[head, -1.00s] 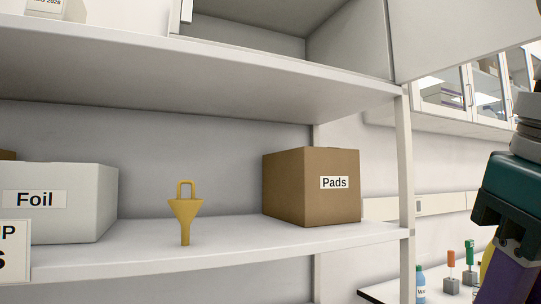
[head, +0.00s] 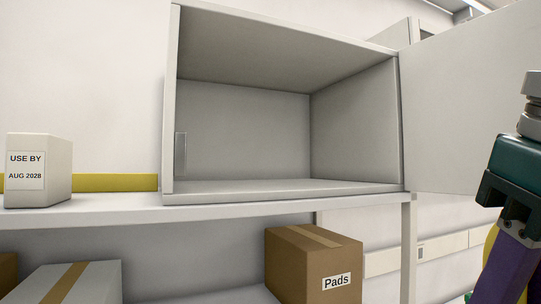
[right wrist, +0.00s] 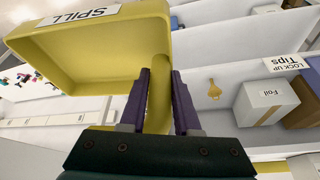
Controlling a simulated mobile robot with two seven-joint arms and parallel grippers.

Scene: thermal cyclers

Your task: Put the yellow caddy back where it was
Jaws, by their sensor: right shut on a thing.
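The yellow caddy (right wrist: 100,48) is large in the right wrist view, with a white SPILL label (right wrist: 80,15). My right gripper (right wrist: 160,88) is shut on its yellow handle part, which runs between the two purple fingers. In the head view my right gripper (head: 505,262) is at the right edge, its tips cut off or hidden. A sliver of the yellow caddy (head: 490,243) shows behind it. An empty grey cabinet (head: 245,125) stands open on the upper shelf. My left gripper is not in view.
The cabinet's open door (head: 465,100) reaches to the right, close above my right arm. A USE BY box (head: 58,170) stands on the upper shelf before a yellow strip (head: 110,183). Below are a Pads box (head: 290,262) and a Foil box (right wrist: 265,100); a yellow funnel (right wrist: 213,90) shows too.

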